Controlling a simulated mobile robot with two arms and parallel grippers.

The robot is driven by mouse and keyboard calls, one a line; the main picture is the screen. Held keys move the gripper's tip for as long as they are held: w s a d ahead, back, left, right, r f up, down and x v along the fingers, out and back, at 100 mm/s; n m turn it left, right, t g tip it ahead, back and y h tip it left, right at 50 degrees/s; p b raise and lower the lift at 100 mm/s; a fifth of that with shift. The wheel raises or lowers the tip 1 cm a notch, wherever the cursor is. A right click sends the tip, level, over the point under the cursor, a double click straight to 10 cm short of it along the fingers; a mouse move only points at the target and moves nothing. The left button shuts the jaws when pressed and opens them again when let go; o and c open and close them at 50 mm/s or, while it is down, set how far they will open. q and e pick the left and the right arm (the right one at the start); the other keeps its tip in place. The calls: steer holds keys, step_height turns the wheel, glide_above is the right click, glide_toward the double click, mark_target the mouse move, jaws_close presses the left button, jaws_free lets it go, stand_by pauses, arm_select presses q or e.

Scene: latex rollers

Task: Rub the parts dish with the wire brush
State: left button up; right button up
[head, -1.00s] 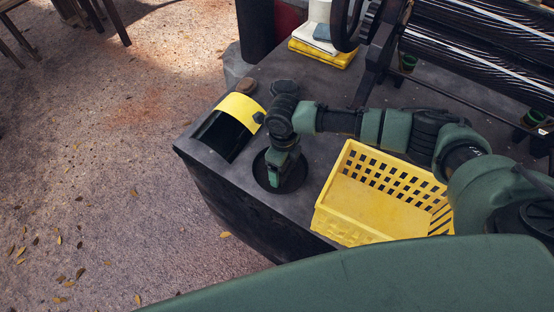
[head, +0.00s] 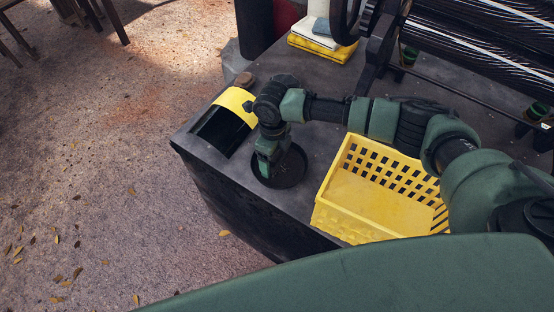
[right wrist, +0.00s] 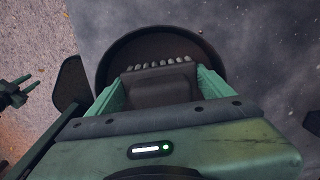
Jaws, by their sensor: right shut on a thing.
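The parts dish (head: 293,176) is a round, shallow black dish on the dark grey bench top, left of the yellow basket. My right gripper (head: 266,168) points down over the dish's left part. It is shut on the wire brush (right wrist: 160,86), a dark block with a row of pale bristle tufts along its far edge, between the green fingers in the right wrist view. The dish's rim (right wrist: 110,58) curves around behind the brush there. The gripper hides whether bristles touch the dish. A green pronged part at that view's left edge may be my left gripper; its state is unclear.
A yellow basket (head: 330,218) stands close right of the dish. A black-and-yellow curved-topped thing (head: 238,107) and a small brown round item (head: 244,79) are farther left. Folded cloths (head: 322,46) lie at the back. The bench edge is near the dish; open floor lies left.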

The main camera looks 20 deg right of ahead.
steer(key=shift+s+f, duration=0.1)
steer(key=shift+f, duration=0.1)
steer(key=shift+r+p, duration=0.5)
steer(key=shift+p, duration=0.05)
steer(key=r+p, duration=0.4)
steer(key=r, duration=0.1)
steer(key=shift+w, duration=0.2)
step_height(320, 180, up, 3)
steer(key=p, duration=0.3)
steer(key=shift+r, duration=0.1)
